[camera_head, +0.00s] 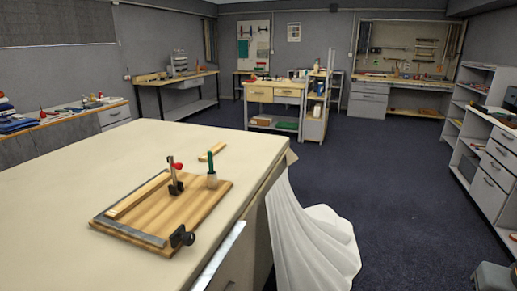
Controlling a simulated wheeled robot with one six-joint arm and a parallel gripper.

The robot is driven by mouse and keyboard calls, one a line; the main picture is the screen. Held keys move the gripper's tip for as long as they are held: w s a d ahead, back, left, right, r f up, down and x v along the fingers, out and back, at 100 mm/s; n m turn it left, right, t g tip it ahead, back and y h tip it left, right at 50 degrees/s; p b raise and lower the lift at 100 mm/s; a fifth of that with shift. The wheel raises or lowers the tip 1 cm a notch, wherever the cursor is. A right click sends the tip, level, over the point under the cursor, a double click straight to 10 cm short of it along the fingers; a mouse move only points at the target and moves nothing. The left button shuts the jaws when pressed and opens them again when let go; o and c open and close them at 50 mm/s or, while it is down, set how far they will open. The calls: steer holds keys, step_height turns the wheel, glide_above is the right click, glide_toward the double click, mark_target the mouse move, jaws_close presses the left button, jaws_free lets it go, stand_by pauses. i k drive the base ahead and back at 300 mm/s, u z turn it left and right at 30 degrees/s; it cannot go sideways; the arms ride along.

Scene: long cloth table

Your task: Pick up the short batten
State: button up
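A short light-wood batten (212,152) lies flat on the long cloth table (90,165), near its far right part and behind a wooden board (180,212). It lies apart from the board, with bare table around it. A longer wooden strip (138,196) lies on the board along its left side. My gripper is not in view.
On the board are a metal strip (128,232), a clamp with a red part (176,180), a green-handled tool in a pale holder (212,178) and a black knob-like fitting (181,237). White cloth (312,240) hangs to the floor at right. Open floor (400,180) lies beyond.

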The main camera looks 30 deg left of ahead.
mark_target(216, 148)
steer(key=z, duration=0.05)
steer(key=i, duration=6.85)
steer(key=u, duration=3.45)
steer(key=i, duration=1.7)
